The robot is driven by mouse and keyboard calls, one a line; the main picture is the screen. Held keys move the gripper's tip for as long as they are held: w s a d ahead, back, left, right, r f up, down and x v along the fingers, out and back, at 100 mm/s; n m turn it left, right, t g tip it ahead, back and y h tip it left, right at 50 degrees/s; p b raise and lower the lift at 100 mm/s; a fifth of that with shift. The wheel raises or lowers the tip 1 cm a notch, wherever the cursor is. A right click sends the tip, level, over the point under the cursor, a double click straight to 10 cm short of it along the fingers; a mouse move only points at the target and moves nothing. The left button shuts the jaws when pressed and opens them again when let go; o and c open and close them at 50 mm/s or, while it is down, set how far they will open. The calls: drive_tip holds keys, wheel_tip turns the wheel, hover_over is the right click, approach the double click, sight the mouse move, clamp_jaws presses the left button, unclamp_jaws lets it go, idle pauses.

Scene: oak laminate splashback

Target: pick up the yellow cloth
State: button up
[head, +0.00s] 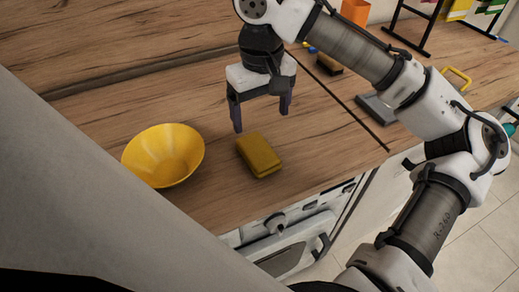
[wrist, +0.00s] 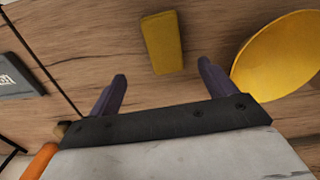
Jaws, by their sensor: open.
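The yellow cloth (head: 259,155) is a small folded block lying flat on the wooden counter, right of a yellow bowl. It also shows in the wrist view (wrist: 162,43), beyond my fingertips and roughly between their lines. My gripper (head: 262,117) is open and empty, with its dark purple fingers pointing down over the counter. In the head view it is just behind and above the cloth, apart from it. In the wrist view the two fingers (wrist: 162,84) are spread wide with bare wood between them.
The yellow bowl (head: 163,155) stands close to the cloth's left; it also shows in the wrist view (wrist: 285,60). A dark grey item (head: 376,107), a brush-like block (head: 328,64) and an orange container (head: 355,11) are farther right. The counter's front edge lies near the cloth, above an oven (head: 285,255).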

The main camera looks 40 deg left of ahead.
hover_over(258, 149)
drive_tip(key=f, duration=0.4)
drive_tip(key=shift+w+d+f, duration=0.2)
drive_tip(key=shift+w, duration=0.05)
drive_tip(key=shift+s+a+f+p, duration=0.15)
drive_tip(key=shift+f+p, duration=0.15)
drive_tip(key=shift+f, duration=1)
drive_tip(key=shift+s+a+f+p, duration=0.15)
drive_tip(key=shift+f+p, duration=0.15)
drive_tip(key=shift+f, duration=1)
drive_tip(key=shift+d, duration=0.1)
drive_tip(key=c, duration=1.1)
drive_tip(key=shift+r, duration=0.1)
wheel_tip(258, 149, up, 20)
drive_tip(key=shift+f+b, duration=0.1)
drive_tip(key=shift+b, duration=0.25)
